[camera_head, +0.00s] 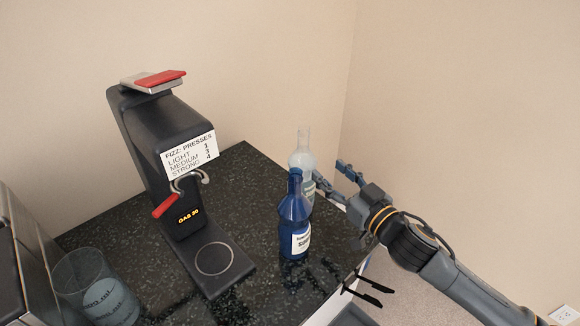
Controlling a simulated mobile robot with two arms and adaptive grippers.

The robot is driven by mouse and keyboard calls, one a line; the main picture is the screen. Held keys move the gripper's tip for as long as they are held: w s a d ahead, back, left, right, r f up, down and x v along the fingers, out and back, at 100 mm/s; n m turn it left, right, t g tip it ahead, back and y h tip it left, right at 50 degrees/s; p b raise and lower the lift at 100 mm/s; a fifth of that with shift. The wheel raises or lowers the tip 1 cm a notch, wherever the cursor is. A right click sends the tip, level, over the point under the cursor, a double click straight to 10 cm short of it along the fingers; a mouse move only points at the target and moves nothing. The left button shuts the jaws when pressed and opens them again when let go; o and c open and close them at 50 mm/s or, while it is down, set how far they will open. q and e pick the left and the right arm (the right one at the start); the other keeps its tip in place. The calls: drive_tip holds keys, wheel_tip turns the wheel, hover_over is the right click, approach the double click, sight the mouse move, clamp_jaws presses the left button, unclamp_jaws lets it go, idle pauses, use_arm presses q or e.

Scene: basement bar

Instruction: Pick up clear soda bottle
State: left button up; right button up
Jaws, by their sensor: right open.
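The clear soda bottle (303,157) stands upright near the back right edge of the dark speckled counter. A blue bottle (295,215) with a white label stands in front of it and hides part of its lower body. My right gripper (328,170) comes in from the right and is open, its fingers pointing toward the clear bottle. One finger is close beside the bottle's right side; I cannot tell whether it touches. The other finger stands farther right, and nothing is held between them. My left gripper is not in view.
A black soda machine (168,125) with a red lever and a press sign stands left of the bottles. A clear glass (97,290) stands at the lower left, beside a dark metal box (35,265). Walls close in behind the counter (240,170).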

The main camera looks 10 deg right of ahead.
sight(307, 146)
drive_tip(key=x, duration=0.2)
drive_tip(key=p+x, duration=0.1)
drive_tip(key=x, duration=0.1)
drive_tip(key=r+p+x, duration=0.1)
drive_tip(key=x, duration=0.1)
drive_tip(key=shift+s+a, duration=0.1)
drive_tip(key=p+x, duration=0.1)
drive_tip(key=x, duration=0.2)
drive_tip(key=shift+w+r+p, duration=0.15)
drive_tip(key=shift+w+p, duration=0.05)
drive_tip(key=shift+p, duration=0.1)
drive_tip(key=x, duration=0.2)
drive_tip(key=shift+w+f+p, duration=0.25)
drive_tip(key=shift+w+p, duration=0.1)
drive_tip(key=shift+w, duration=0.1)
drive_tip(key=shift+w+a+f, duration=0.1)
clamp_jaws()
drive_tip(key=shift+r, duration=0.3)
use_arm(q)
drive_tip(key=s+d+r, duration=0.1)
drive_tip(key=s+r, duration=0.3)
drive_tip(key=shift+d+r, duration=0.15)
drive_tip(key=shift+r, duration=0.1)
